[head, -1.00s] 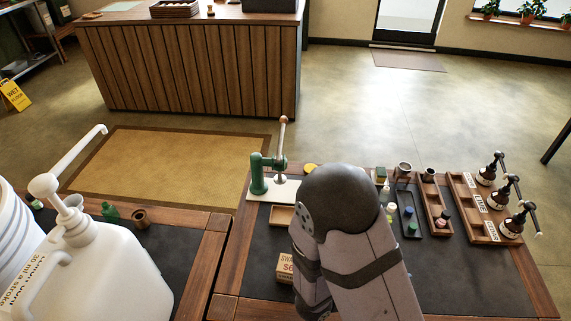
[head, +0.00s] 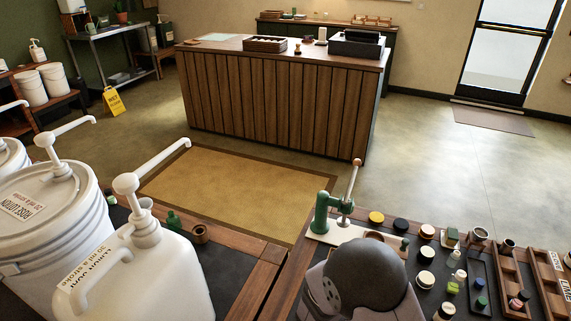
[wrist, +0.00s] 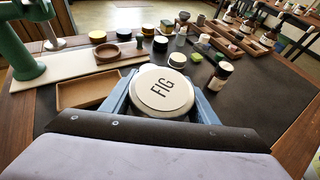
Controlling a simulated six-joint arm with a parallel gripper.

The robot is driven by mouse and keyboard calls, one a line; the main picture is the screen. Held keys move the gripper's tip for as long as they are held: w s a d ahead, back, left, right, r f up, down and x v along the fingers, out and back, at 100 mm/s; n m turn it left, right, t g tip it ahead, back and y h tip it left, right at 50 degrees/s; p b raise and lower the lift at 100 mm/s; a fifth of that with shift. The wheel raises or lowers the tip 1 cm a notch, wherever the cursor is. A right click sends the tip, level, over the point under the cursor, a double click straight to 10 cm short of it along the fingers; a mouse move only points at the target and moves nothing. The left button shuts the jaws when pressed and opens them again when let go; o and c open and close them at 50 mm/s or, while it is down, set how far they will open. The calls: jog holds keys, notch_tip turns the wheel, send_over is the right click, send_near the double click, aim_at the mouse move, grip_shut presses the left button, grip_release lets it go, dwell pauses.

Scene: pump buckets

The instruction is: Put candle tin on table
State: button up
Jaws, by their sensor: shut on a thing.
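In the wrist view, my gripper (wrist: 163,97) has its blue-grey fingers shut on the sides of a round candle tin (wrist: 165,90) with a white lid reading FIG. The tin is upright, above or on the dark mat of the worktable (wrist: 270,103); I cannot tell whether it touches. In the head view my arm hides the gripper and the held tin. The worktable's wooden edge (head: 284,285) shows there.
A wooden tray (wrist: 88,92) and a green press (wrist: 22,60) stand left of the tin. A dark labelled bottle (wrist: 218,78) is close on the right. Several small tins and jars stand behind. A white jug (head: 150,265) stands at the head view's left.

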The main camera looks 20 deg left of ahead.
jog(key=w+a+r+n+t+y+b, duration=0.2)
jog(key=w+a+n+y+b, duration=0.15)
jog(key=a, duration=0.75)
jog(key=r+n+g+y+b, duration=0.1)
jog(key=r+n+y+b, duration=0.1)
jog(key=n+y+b, duration=0.7)
send_over(254, 268)
jog(key=shift+f+m+y+b, duration=0.25)
jog(key=shift+m+y+b, duration=0.1)
jog(key=shift+y+b, duration=0.1)
jog(key=shift+f, duration=0.1)
jog(key=shift+f+b, duration=0.5)
jog(key=shift+f, duration=4.4)
jog(key=shift+f, duration=0.2)
jog(key=o, duration=1.1)
jog(key=shift+g, duration=0.3)
jog(key=shift+o, duration=0.2)
